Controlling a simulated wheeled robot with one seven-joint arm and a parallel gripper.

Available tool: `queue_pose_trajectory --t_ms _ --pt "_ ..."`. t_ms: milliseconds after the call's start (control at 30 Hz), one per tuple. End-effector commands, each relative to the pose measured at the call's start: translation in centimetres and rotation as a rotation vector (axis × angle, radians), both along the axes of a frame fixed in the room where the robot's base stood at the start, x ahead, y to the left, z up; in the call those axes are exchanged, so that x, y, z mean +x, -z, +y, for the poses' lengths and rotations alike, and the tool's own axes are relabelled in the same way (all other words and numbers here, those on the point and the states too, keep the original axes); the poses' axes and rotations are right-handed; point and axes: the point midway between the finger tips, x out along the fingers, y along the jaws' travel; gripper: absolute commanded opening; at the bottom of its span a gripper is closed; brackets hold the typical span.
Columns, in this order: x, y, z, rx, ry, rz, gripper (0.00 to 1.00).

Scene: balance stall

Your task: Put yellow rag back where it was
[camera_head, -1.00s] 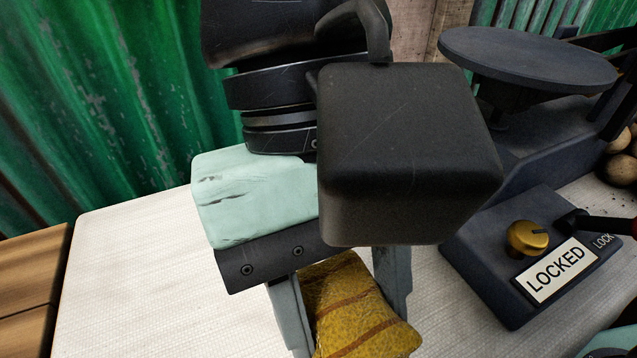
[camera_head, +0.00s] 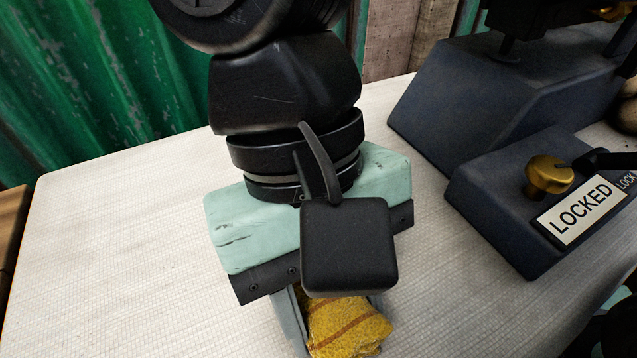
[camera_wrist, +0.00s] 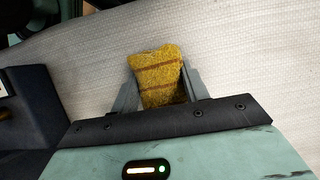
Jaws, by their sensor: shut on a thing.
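The yellow rag (camera_head: 347,328) has brown stripes and is bunched between the fingers of my gripper (camera_head: 338,318). In the wrist view the rag (camera_wrist: 159,76) sits between the two grey fingers of my gripper (camera_wrist: 160,85), which are shut on it. Its far end sticks out past the fingertips. The pale tabletop lies behind it; I cannot tell whether the rag touches the table. In the head view the rag's upper part is hidden by my wrist.
A dark balance base (camera_head: 508,105) stands at the right, with a brass knob (camera_head: 549,174) and a "LOCKED" label (camera_head: 582,212). The white cloth-textured table (camera_head: 100,255) is clear on the left. A green corrugated wall (camera_head: 75,95) stands behind.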

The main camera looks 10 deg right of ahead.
Motion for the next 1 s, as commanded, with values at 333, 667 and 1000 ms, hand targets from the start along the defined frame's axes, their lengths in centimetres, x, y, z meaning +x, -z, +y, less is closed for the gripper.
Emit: queue_pose_trajectory --t_ms 333,667,1000 --pt "0.0 0.2 0.0 0.0 0.0 0.0 0.5" --pt "0.0 0.1 0.0 0.0 0.0 0.0 0.67" --pt "1.4 -4.3 0.6 0.002 0.001 0.0 0.67"
